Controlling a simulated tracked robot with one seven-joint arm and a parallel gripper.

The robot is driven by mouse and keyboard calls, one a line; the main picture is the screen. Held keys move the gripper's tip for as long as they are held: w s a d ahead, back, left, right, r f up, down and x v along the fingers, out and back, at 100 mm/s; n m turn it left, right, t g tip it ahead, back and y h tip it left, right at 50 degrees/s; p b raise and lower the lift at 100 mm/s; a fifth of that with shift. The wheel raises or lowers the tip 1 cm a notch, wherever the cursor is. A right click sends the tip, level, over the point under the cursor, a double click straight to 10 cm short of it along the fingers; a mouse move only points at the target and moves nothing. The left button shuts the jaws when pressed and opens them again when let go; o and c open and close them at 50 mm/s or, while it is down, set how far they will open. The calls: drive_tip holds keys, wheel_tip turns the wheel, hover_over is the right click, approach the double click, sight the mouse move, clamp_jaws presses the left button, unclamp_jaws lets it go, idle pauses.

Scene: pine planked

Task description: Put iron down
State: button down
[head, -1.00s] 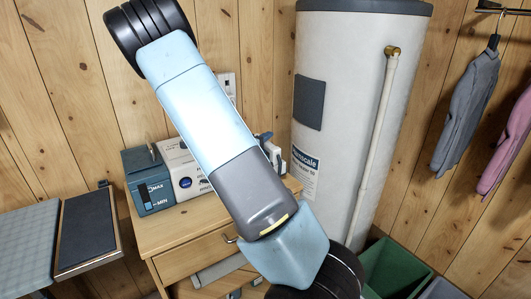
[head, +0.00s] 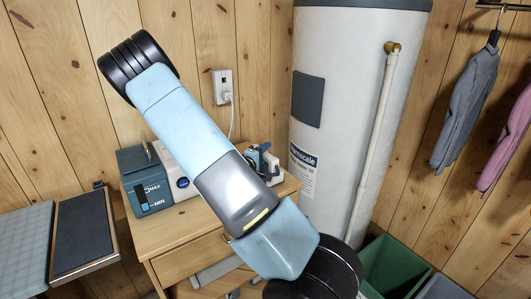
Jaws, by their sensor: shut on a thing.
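A steam iron (head: 263,163), with blue, dark and whitish parts, shows at the right of the wooden cabinet top (head: 180,220) in the head view. My arm covers part of it, so I cannot tell whether it rests on the top or is held. A teal water tank with MAX and MIN marks (head: 147,183) stands at the left of the top. It is next to a white unit with a blue round badge (head: 181,182), partly behind my arm. My gripper cannot be made out; my arm crosses the middle of the view.
A white water heater (head: 335,120) with a pipe (head: 378,140) stands right behind the cabinet. A wall socket with a plug (head: 223,88) is above. A dark padded board (head: 84,228) lies at left. A green bin (head: 393,268) and hanging clothes (head: 465,110) are at right.

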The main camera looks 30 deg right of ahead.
idle(0.3)
drive_tip(key=c, duration=0.8)
unclamp_jaws()
drive_tip(key=shift+f, duration=0.1)
drive_tip(key=shift+o, duration=0.2)
drive_tip(key=v, duration=1.2)
drive_tip(key=s+r+m+g+y, duration=0.65)
drive_tip(key=s+r+g, duration=0.35)
drive_tip(key=s, duration=0.4)
drive_tip(key=s+a+r+t+y, duration=0.4)
drive_tip(key=s+a+r+y, duration=0.1)
drive_tip(key=r, duration=0.3)
drive_tip(key=s+a+r+n+t+y, duration=0.1)
drive_tip(key=s+a+r+t+y, duration=0.3)
drive_tip(key=s+a+r, duration=0.3)
wheel_tip(320, 180, up, 2)
drive_tip(key=shift+a+r+y, duration=0.1)
drive_tip(key=shift+a+y, duration=0.35)
drive_tip(key=shift+a, duration=0.3)
drive_tip(key=shift+n, duration=0.25)
